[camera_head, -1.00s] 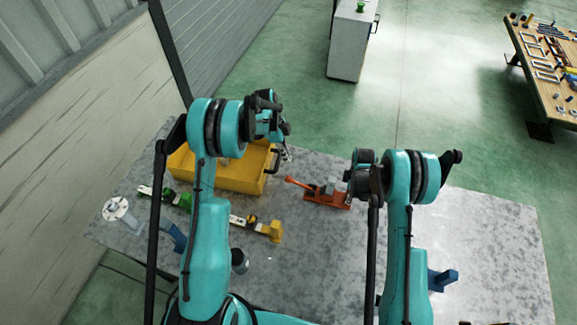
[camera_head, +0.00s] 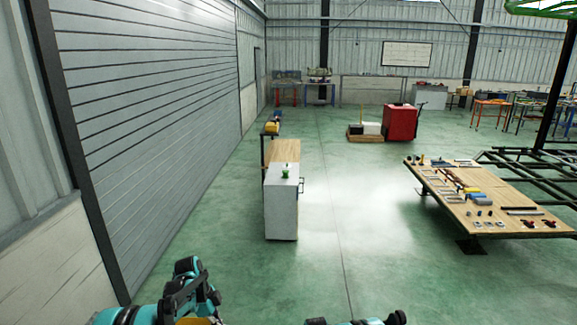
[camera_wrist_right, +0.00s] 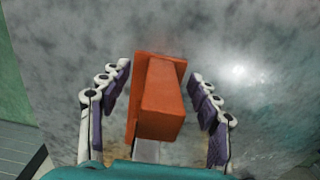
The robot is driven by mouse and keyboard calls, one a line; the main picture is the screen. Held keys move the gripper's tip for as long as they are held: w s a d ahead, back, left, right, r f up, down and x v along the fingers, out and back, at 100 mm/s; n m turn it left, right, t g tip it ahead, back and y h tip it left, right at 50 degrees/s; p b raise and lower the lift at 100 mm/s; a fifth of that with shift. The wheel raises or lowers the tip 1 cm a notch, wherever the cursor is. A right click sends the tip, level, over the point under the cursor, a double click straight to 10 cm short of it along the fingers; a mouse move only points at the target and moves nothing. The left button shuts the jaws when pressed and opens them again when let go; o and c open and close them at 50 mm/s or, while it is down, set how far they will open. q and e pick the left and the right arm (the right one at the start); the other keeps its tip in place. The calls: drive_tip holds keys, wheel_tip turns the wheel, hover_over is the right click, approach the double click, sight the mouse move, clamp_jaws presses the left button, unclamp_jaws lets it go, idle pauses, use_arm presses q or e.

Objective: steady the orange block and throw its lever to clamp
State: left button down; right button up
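An orange block (camera_wrist_right: 162,98) shows in the right wrist view, above a mottled grey tabletop. My right gripper (camera_wrist_right: 160,95) has its fingers on either side of the block, with a narrow gap showing on each side, so it is open around it. The lever cannot be made out in this view. A pale metal piece (camera_wrist_right: 146,151) shows at the block's near end. In the head view only the upper wrist links of my left arm show at the bottom left; its fingers are out of frame. The block is outside the head view.
The grey tabletop (camera_wrist_right: 240,35) is bare around the block in the wrist view. In the head view, a grey cabinet (camera_head: 281,205), a wooden tool table (camera_head: 455,202) and a red cart (camera_head: 399,122) stand well away on the green floor.

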drive_tip(key=shift+r, duration=0.1)
drive_tip(key=shift+r+p, duration=1.15)
drive_tip(key=shift+r, duration=2.8)
drive_tip(key=shift+o, duration=0.3)
drive_tip(key=o, duration=0.5)
wheel_tip(320, 180, up, 12)
